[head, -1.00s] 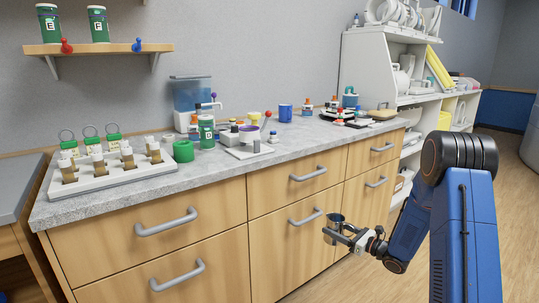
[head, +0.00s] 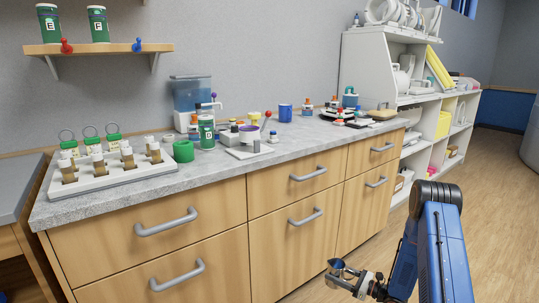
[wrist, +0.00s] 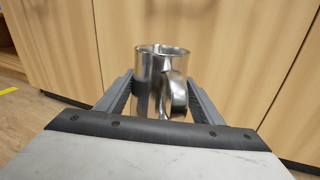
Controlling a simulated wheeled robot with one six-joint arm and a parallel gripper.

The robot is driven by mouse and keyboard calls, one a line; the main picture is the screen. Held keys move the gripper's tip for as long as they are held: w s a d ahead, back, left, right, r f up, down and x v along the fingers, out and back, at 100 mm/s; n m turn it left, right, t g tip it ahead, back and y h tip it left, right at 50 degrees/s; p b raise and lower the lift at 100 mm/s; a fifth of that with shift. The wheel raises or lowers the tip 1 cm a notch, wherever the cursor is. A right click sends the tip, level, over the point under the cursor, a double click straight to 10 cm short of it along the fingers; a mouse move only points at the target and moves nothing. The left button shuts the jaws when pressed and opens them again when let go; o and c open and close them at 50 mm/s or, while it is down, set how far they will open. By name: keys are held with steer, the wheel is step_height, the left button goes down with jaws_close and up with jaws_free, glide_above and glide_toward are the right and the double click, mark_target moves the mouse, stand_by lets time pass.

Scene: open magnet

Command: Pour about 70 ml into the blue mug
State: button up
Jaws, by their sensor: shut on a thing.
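The blue mug (head: 285,113) stands upright on the grey counter, towards the back and right of its middle. My gripper (head: 342,274) is low in front of the cabinet doors, below the counter top and well away from the mug. It is shut on a shiny metal jug (head: 337,267). In the wrist view the metal jug (wrist: 160,68) sits between the two fingers (wrist: 160,98), its handle towards the camera. It looks roughly upright there. What is inside the jug cannot be seen.
The counter (head: 105,204) holds a rack of vials (head: 100,178), a green ring (head: 183,151), a green jar (head: 206,132) and a water tank (head: 188,95). Drawer handles (head: 308,174) stick out in front. White shelves (head: 388,75) stand right. The floor (head: 480,215) is clear.

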steer(key=shift+f, duration=0.25)
steer(key=shift+r, duration=3)
steer(key=w+r+m+t+h, duration=0.3)
steer(key=r+m+t+h, duration=0.3)
steer(key=r+h, duration=0.3)
steer(key=shift+r+m+t, duration=0.3)
steer(key=shift+r+m, duration=0.5)
steer(key=shift+w+r, duration=0.1)
steer(key=shift+w, duration=0.05)
